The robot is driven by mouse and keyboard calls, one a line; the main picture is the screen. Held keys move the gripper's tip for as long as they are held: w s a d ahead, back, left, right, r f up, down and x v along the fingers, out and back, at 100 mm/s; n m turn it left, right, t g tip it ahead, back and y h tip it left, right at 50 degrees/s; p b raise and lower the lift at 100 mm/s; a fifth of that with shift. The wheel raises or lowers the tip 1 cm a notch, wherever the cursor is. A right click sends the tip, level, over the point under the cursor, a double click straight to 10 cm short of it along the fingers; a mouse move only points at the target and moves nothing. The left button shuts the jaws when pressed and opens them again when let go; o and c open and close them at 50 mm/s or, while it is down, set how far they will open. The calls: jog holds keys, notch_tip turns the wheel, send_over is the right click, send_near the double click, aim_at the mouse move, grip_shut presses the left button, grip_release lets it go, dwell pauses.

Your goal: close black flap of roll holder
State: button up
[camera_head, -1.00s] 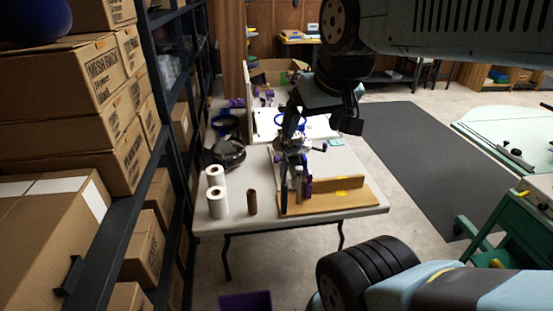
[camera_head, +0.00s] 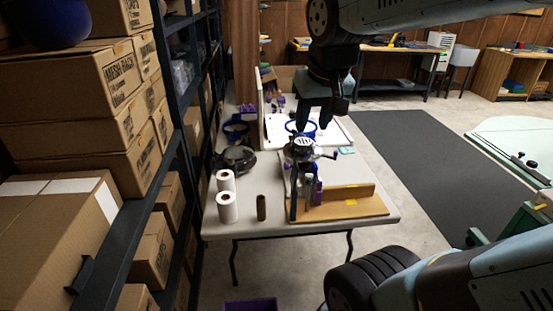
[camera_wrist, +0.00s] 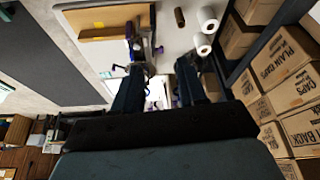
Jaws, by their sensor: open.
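My gripper (camera_head: 315,122) hangs open above the table, just above and behind a small metal machine (camera_head: 303,147) with a crank and purple parts. In the wrist view the two dark fingers (camera_wrist: 160,70) are spread with nothing clearly held between them. A dark round item (camera_head: 235,158) lies on the table left of the machine. I cannot tell for certain which of these is the roll holder, nor whether its black flap is open. Two white rolls (camera_head: 227,207) stand at the table's front left, and they also show in the wrist view (camera_wrist: 203,43).
A brown tube (camera_head: 261,207) stands right of the rolls. A wooden board with an upright edge (camera_head: 345,205) lies at the front right of the pale table (camera_head: 225,232). Shelves with cardboard boxes (camera_head: 90,75) line the left. A dark mat (camera_head: 415,150) covers the floor at right.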

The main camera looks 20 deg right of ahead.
jog(key=w+f+g, duration=0.1)
jog(key=w, duration=0.2)
jog(key=w+a+f, duration=0.1)
jog(key=w, duration=0.3)
jog(key=w+a+f+g+h, duration=0.1)
jog(key=w, duration=0.3)
jog(key=shift+a+f+m+g, duration=0.2)
jog(key=shift+f+m+g, duration=0.1)
jog(key=shift+m, duration=0.1)
grip_shut()
jog(key=w+a+f+g+h, duration=0.2)
jog(key=w+a+f, duration=0.3)
jog(key=w+f, duration=0.45)
jog(key=d+f, duration=0.6)
jog(key=f, duration=0.4)
jog(key=shift+d+m, duration=0.35)
jog(key=shift+m, duration=0.05)
